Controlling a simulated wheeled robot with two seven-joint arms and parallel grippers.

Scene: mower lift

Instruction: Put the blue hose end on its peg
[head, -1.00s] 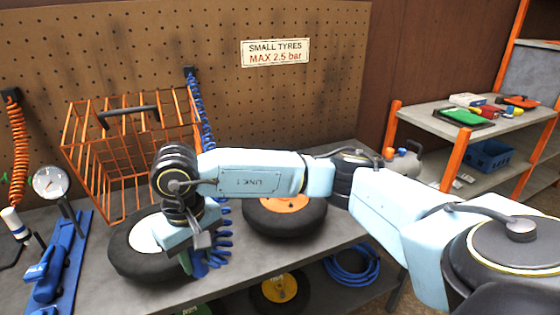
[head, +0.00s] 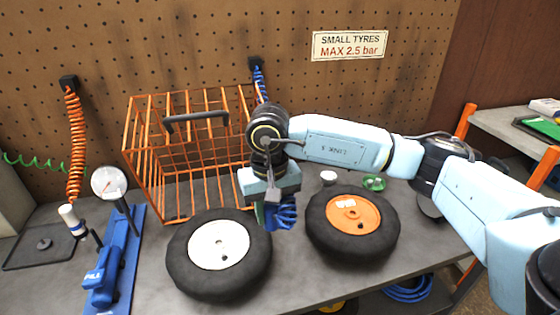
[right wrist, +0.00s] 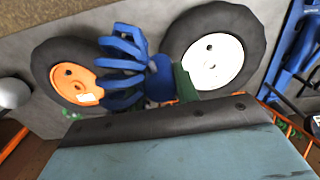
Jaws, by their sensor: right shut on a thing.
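My right gripper (head: 268,212) points down above the bench, between and partly behind the two tyres. It is shut on the blue hose end (right wrist: 160,82), which shows beside a dark green part in the right wrist view. The blue coiled hose (head: 285,212) bunches beside the gripper and shows as loops in the right wrist view (right wrist: 124,65). The hose's upper part hangs from a black block (head: 256,63) on the pegboard, behind the basket. I cannot tell which peg belongs to the blue hose. My left gripper is not in view.
A white-hubbed tyre (head: 190,270) and an orange-hubbed tyre (head: 325,235) lie on the bench. An orange wire basket (head: 140,150) stands behind. A blue pump with a gauge (head: 108,182), an orange coiled hose (head: 75,150) and a dark tray (head: 25,258) are at left.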

